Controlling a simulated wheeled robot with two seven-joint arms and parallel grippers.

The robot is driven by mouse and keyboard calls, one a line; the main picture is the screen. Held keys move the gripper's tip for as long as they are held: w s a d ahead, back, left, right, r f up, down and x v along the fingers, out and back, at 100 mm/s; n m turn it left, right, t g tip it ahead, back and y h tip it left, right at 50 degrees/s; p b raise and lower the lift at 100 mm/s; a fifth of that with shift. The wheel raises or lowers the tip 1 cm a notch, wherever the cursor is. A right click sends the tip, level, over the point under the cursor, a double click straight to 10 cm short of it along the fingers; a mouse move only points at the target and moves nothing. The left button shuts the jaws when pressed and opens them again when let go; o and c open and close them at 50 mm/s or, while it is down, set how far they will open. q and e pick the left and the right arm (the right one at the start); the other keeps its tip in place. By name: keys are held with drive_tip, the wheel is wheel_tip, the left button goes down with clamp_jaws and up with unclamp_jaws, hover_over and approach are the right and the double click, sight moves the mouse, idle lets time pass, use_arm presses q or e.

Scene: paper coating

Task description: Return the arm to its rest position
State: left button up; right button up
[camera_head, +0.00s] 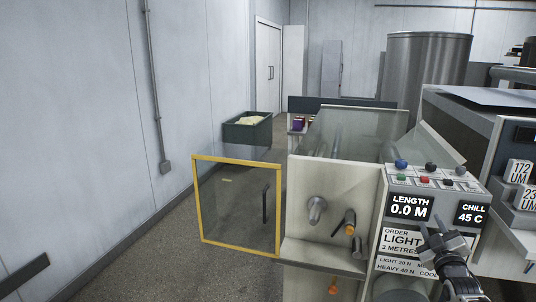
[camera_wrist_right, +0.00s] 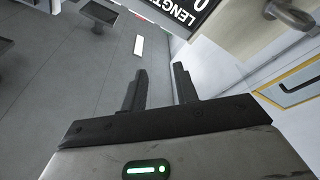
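My right gripper (camera_head: 443,243) is at the lower right of the head view, in front of the machine's control panel (camera_head: 432,186). In the right wrist view its two dark fingers (camera_wrist_right: 159,88) stand apart with nothing between them. The panel's order label is partly hidden behind the gripper. A piece of the LENGTH display (camera_wrist_right: 186,12) shows at the top of the wrist view. My left gripper is not in either view.
A yellow-framed clear door (camera_head: 197,208) stands open left of the machine. Knobs and rollers (camera_head: 317,209) stick out of the pale front plate (camera_head: 335,178). A dark bin (camera_head: 240,133) is by the wall. The floor (camera_head: 150,250) at left is clear.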

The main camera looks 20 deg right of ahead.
drive_tip(key=s+a+f+n+g+y, duration=0.1)
drive_tip(key=s+a+f+n+y, duration=0.15)
drive_tip(key=a+f, duration=0.3)
drive_tip(key=s+a+f+n+g+y, duration=0.1)
drive_tip(key=s+a+f+y, duration=0.15)
drive_tip(key=a+f, duration=0.3)
drive_tip(key=s+a+f+g+y, duration=0.3)
drive_tip(key=s+a+f+g, duration=0.15)
drive_tip(key=s+a, duration=0.65)
drive_tip(key=s+a+f+g+y, duration=0.25)
drive_tip(key=s+a+f, duration=0.35)
drive_tip(key=s+a, duration=0.5)
drive_tip(key=a+r+m, duration=0.1)
drive_tip(key=a+m, duration=0.4)
drive_tip(key=a, duration=0.6)
drive_tip(key=shift+w, duration=0.25)
drive_tip(key=shift+d, duration=0.1)
